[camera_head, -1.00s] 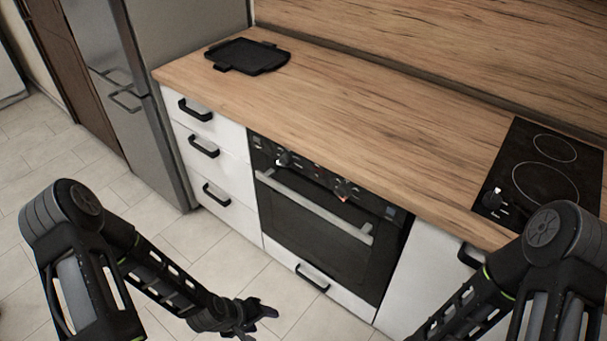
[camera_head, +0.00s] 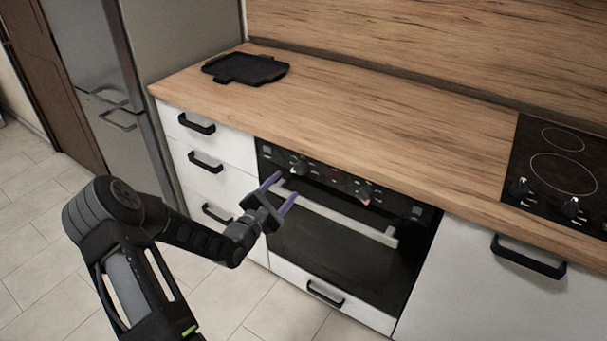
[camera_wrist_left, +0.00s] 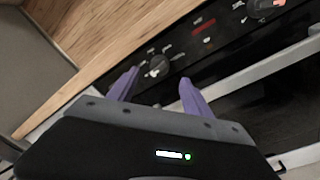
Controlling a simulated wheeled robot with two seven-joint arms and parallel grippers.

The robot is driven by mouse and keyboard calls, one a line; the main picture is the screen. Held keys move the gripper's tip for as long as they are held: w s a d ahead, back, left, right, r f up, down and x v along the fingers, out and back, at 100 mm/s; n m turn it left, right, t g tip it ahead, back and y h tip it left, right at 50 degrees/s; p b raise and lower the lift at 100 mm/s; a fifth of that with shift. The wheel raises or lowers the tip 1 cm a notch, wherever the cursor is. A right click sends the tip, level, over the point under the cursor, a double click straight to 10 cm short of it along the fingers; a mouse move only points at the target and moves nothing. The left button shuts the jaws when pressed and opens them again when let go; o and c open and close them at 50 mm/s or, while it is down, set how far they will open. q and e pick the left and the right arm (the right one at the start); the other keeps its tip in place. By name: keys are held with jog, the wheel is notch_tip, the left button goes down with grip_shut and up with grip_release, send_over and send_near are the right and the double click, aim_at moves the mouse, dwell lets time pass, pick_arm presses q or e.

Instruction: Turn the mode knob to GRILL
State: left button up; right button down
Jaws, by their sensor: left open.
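The oven's black control panel (camera_head: 333,178) carries two knobs. The left knob (camera_head: 299,167) also shows in the left wrist view (camera_wrist_left: 158,66), ahead of the fingers and between their lines. The right knob (camera_head: 365,191) has a reddish mark beside it and shows at the top right of the wrist view (camera_wrist_left: 262,5). Printed labels surround the knobs but are too small to read, so I cannot tell which is the mode knob. My left gripper (camera_head: 281,189) is open and empty, its purple fingers pointing at the panel, just short of the left knob. My right gripper is out of view.
The oven handle (camera_head: 345,220) runs across the door just below the panel. A wooden worktop (camera_head: 400,130) overhangs above. A black tray (camera_head: 245,68) lies at its far left, and a hob (camera_head: 555,165) with knobs is at right. White drawers (camera_head: 215,145) flank the oven.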

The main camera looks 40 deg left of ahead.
aim_at(297, 173)
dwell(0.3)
pick_arm(q)
jog(key=w, duration=0.7)
jog(key=shift+w+a+f, duration=0.1)
jog(key=shift+w+a, duration=0.25)
jog(key=shift+a, duration=0.05)
jog(key=shift+c, duration=0.5)
grip_shut()
